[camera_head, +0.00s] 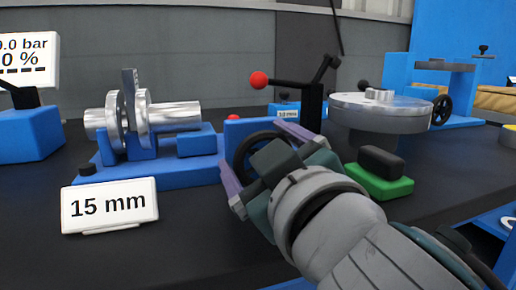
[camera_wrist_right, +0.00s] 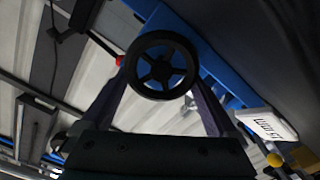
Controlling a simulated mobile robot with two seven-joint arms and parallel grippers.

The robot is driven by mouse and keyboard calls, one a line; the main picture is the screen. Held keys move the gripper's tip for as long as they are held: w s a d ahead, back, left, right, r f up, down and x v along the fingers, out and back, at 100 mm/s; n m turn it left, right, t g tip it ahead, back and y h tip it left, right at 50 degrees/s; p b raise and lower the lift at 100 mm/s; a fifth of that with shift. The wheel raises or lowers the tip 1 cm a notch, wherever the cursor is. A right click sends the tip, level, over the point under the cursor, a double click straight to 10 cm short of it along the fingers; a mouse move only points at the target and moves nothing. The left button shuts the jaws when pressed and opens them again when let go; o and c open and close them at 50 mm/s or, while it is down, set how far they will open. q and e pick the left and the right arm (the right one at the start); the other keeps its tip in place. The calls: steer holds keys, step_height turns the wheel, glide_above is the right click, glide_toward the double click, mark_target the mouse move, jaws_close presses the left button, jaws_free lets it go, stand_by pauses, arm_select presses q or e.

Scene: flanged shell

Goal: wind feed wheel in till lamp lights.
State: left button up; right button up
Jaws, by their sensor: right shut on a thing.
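The feed wheel (camera_head: 243,152) is a black handwheel at the right end of the blue fixture (camera_head: 190,174). In the right wrist view the spoked wheel (camera_wrist_right: 160,68) sits between my fingers. My right gripper (camera_head: 262,158) reaches in from the lower right, its purple fingers shut on the wheel's rim from both sides. It also shows in the right wrist view (camera_wrist_right: 160,90). On the fixture, a flanged metal shell (camera_head: 140,115) lies on its side. My left gripper is out of view.
A "15 mm" sign (camera_head: 109,205) stands in front of the fixture. Behind my gripper are a red-knobbed lever (camera_head: 258,80) and a round metal table (camera_head: 381,113). A green block with a black top (camera_head: 380,180) sits close right of my gripper. The dark bench front is clear.

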steer(key=n, duration=0.2)
steer(key=shift+a+f+n+p, duration=0.15)
steer(key=shift+n+p, duration=0.2)
steer(key=shift+n, duration=0.05)
steer(key=n, duration=0.2)
steer(key=shift+s+a+f+n, duration=0.1)
steer(key=shift+f+n, duration=0.1)
steer(key=shift+n, duration=0.1)
steer(key=n, duration=0.3)
steer(key=f+n, duration=0.1)
steer(key=n, duration=0.2)
steer(key=shift+a+p, duration=0.1)
steer(key=shift+p, duration=0.3)
steer(key=o, duration=1)
